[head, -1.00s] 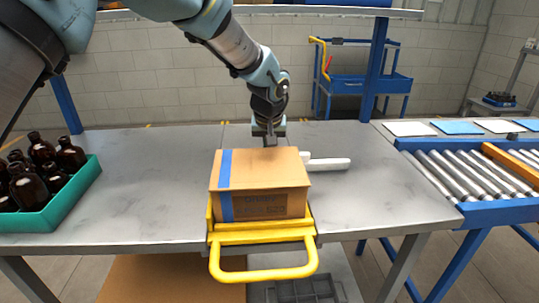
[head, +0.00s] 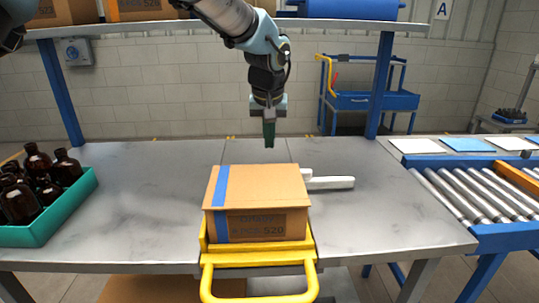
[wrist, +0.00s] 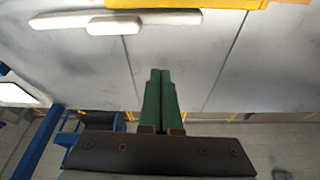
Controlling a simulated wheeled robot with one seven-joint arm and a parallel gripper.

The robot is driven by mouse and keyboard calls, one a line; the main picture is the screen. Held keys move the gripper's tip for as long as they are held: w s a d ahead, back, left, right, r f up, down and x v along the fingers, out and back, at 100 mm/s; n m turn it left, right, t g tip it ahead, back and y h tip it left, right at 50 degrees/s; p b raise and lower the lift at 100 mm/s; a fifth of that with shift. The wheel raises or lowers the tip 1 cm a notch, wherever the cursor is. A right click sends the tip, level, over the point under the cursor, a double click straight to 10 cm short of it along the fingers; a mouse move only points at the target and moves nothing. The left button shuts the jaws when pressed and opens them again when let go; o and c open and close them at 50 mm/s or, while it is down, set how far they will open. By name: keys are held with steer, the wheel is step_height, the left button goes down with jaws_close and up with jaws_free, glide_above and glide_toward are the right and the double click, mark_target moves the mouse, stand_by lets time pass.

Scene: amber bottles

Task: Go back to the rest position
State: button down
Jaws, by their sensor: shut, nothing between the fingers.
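My gripper (head: 269,141) hangs from the arm above the back part of the grey table, behind the cardboard box in the head view. Its green fingers (wrist: 160,85) are together in the wrist view, with nothing between them. The gripper is apart from the box and the table.
A closed cardboard box (head: 262,190) with a blue stripe sits on a yellow-handled carrier (head: 258,258). A white bar (head: 330,183) lies beside it. A teal crate (head: 50,222) of amber bottles (head: 66,167) stands left, a roller conveyor (head: 465,190) right. A shelf (head: 180,27) runs above.

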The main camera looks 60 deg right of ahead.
steer(key=shift+s+a+r, duration=0.15)
steer(key=shift+a+r, duration=0.05)
steer(key=shift+r, duration=0.4)
steer(key=w+a+f+n+y, duration=0.1)
steer(key=w+a+n, duration=0.1)
steer(key=w+a, duration=1)
steer(key=w+a+f+n+y, duration=0.1)
steer(key=w+a+f+n, duration=0.1)
steer(key=w+a, duration=1.05)
steer(key=a+f+n, duration=0.1)
steer(key=a+n, duration=0.2)
steer(key=a, duration=1.6)
steer(key=s+a+f+n, duration=0.1)
steer(key=s+a, duration=0.2)
steer(key=a, duration=0.5)
steer(key=s+a+f+n+y+p, duration=0.1)
steer(key=s+a+f+n, duration=0.1)
steer(key=a, duration=0.7)
steer(key=shift+s+a+n, duration=0.2)
steer(key=shift+s+n, duration=0.1)
steer(key=shift+s, duration=0.35)
